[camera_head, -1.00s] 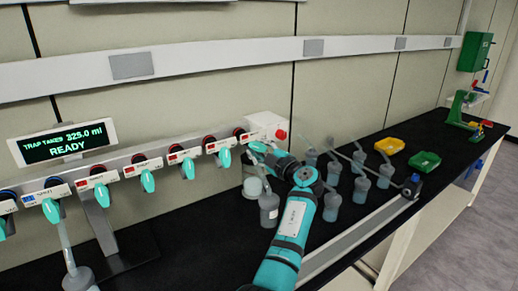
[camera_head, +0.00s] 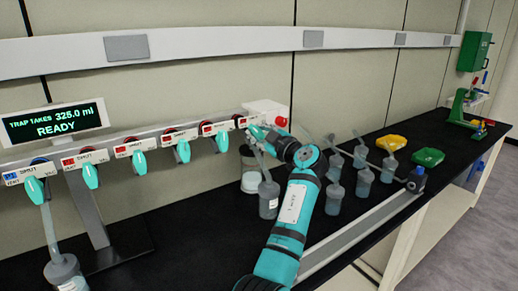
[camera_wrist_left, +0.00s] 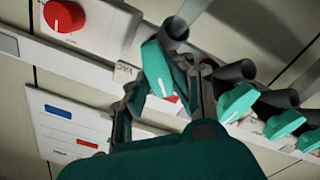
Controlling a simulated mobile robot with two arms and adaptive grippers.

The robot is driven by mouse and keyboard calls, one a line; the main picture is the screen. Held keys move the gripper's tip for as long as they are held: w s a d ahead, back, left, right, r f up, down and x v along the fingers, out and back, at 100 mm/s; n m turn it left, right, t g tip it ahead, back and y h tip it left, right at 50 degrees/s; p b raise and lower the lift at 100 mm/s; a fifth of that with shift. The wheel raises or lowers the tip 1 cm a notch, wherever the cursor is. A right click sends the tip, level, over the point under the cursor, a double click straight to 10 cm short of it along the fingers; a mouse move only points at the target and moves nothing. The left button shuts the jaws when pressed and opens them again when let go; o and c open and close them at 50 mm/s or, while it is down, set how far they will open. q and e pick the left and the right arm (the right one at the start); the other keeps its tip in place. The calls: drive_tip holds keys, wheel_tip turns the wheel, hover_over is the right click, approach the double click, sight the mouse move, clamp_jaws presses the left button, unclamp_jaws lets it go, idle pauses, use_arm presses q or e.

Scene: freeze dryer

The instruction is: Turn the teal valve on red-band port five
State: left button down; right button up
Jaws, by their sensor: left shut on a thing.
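A manifold rail (camera_head: 118,138) carries a row of teal valves. A blue-band valve (camera_head: 34,190) is at the left, followed by red-band valves, the first of them here (camera_head: 90,176). My left gripper (camera_head: 262,138) is at the fifth red-band port (camera_head: 243,122), at the rail's right end, and mostly hides its valve. In the left wrist view, my gripper's fingers (camera_wrist_left: 170,92) are on both sides of this teal valve (camera_wrist_left: 156,66) and shut on it. The valve's exact angle is hard to tell. My right gripper is not in view.
A display (camera_head: 53,122) reads "TRAP TAKES 325.0 ml READY". A white box with a red knob (camera_head: 281,122) stands beside the port. Several flasks (camera_head: 334,198), a yellow tray (camera_head: 391,143) and a green tray (camera_head: 428,157) are on the black bench (camera_head: 190,225).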

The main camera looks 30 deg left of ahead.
use_arm(q)
drive_tip(key=m+b, duration=0.2)
drive_tip(key=m, duration=0.1)
drive_tip(key=shift+m+b, duration=0.3)
drive_tip(key=shift+m, duration=0.1)
drive_tip(key=shift+w+r+m+b, duration=0.1)
drive_tip(key=shift+m+b, duration=0.3)
drive_tip(key=shift+m, duration=1.7)
drive_tip(key=shift+r, duration=0.1)
drive_tip(key=c, duration=1.2)
unclamp_jaws()
drive_tip(key=v, duration=1.2)
